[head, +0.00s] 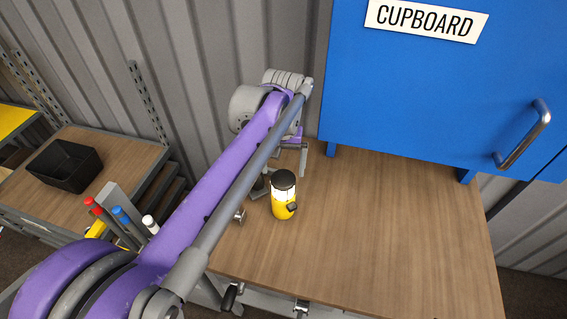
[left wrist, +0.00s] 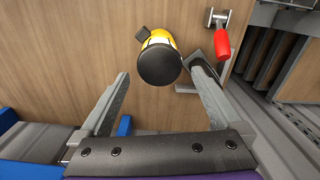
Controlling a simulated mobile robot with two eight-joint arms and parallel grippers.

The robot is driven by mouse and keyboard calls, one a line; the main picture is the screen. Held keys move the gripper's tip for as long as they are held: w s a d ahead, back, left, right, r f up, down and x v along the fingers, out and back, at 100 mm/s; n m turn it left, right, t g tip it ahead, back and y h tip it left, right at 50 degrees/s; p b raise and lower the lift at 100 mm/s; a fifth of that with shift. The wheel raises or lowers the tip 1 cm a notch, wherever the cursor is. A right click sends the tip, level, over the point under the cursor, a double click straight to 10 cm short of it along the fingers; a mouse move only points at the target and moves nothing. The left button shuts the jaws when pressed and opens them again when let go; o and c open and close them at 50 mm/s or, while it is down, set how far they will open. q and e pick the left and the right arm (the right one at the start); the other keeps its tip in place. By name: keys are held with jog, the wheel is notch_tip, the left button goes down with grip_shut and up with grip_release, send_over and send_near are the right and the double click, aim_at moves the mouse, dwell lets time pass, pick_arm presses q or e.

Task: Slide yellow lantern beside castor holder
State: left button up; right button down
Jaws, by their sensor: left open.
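The yellow lantern (head: 283,203), with a black top and a white band, stands upright on the wooden worktop. In the left wrist view the lantern (left wrist: 159,60) lies just beyond and between the fingertips. My left gripper (head: 283,165) is open behind the lantern; its fingers (left wrist: 158,72) are spread, with a clear gap on the left and the right one close to the lantern. A dark grey piece (head: 259,187), perhaps the castor holder, is close left of the lantern, mostly hidden by my arm. My right gripper is not in view.
A blue cupboard (head: 430,100) stands at the back right of the worktop (head: 390,235). The worktop right of the lantern is clear. A red-handled metal fitting (left wrist: 222,40) is near the edge. A black bin (head: 65,165) sits on a side bench.

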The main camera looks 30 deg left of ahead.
aim_at(284, 190)
pick_arm(q)
notch_tip(284, 190, down, 10)
jog(key=shift+f+b, duration=0.25)
jog(key=shift+b, duration=0.15)
jog(key=shift+c, duration=0.3)
jog(key=shift+w, duration=0.1)
jog(key=c, duration=1.4)
